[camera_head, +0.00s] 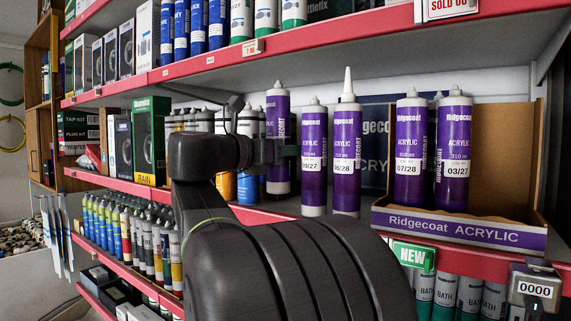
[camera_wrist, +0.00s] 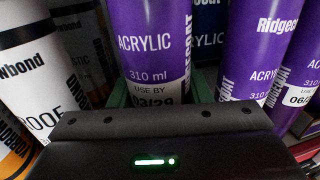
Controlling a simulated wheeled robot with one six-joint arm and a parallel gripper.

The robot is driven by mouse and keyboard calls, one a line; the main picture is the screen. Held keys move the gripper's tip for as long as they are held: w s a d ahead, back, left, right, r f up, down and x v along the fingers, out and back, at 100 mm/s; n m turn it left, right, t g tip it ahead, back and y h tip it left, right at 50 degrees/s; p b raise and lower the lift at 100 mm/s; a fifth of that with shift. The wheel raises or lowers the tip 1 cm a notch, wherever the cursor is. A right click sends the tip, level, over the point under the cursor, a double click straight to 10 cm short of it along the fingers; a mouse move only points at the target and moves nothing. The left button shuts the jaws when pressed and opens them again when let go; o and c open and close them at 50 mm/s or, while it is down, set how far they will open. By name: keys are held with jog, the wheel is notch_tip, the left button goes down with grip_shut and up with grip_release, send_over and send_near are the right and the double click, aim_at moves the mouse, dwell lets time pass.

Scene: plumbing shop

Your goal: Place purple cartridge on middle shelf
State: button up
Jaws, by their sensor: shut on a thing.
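A purple and white acrylic cartridge (camera_head: 278,110) is upright between my gripper's fingers (camera_head: 284,151) over the middle shelf, left of two other purple cartridges. In the wrist view the held cartridge (camera_wrist: 151,45) shows a "USE BY 03/29" label, with green finger pads on both sides of it. My gripper is shut on it. Its base sits higher in the picture than the bases of the neighbouring cartridges; I cannot tell whether it touches the shelf. The middle shelf (camera_head: 275,213) has a red front edge, partly hidden by my arm.
Two purple cartridges (camera_head: 314,130) (camera_head: 346,125) stand close on the right, one with a tall nozzle. A cardboard display box (camera_head: 460,228) holds more purple cartridges. White cartridges (camera_wrist: 38,70) stand close on the left. The upper shelf (camera_head: 240,55) hangs above.

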aim_at(283, 166)
jog(key=shift+w+d, duration=0.1)
jog(key=shift+d, duration=0.1)
jog(key=shift+f, duration=1.7)
jog(key=shift+f, duration=0.15)
jog(key=o, duration=1.3)
jog(key=shift+o, duration=0.2)
jog(key=shift+r, duration=0.2)
jog(key=shift+s+a+f, duration=0.1)
jog(key=shift+s+a, duration=0.1)
jog(key=shift+a, duration=0.1)
jog(key=b+v, duration=0.1)
jog(key=v, duration=1)
jog(key=shift+s+a+b, duration=0.15)
jog(key=shift+b, duration=0.25)
